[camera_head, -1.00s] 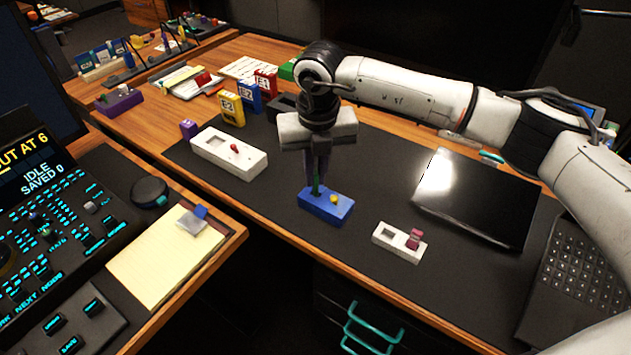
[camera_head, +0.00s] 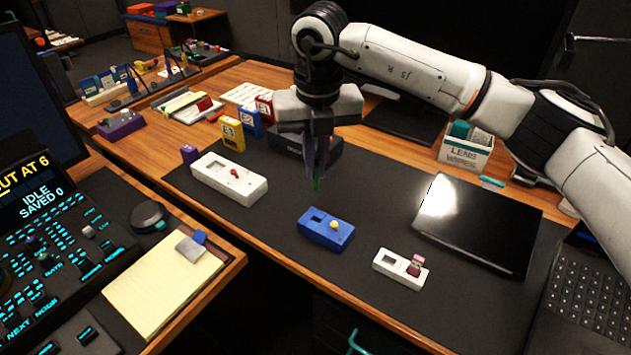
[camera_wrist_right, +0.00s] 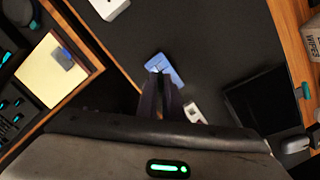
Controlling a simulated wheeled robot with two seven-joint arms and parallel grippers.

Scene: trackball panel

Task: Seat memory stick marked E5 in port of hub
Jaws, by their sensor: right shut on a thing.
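The blue block (camera_head: 338,239) lies on the dark mat, with an empty dark rectangular opening and a yellow knob on top. It also shows in the right wrist view (camera_wrist_right: 172,73), partly hidden by my fingers. A larger white block (camera_head: 215,181) has an opening and a red knob. A small white block (camera_head: 390,273) has an opening and a pink piece. My left gripper is out of view.
Yellow, blue and red marked boxes (camera_head: 232,136) and a black box (camera_head: 290,144) stand behind the mat. A black tablet (camera_head: 478,222) lies to the right. A notepad (camera_head: 160,285) and control panel are at left. The mat around the blue block is clear.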

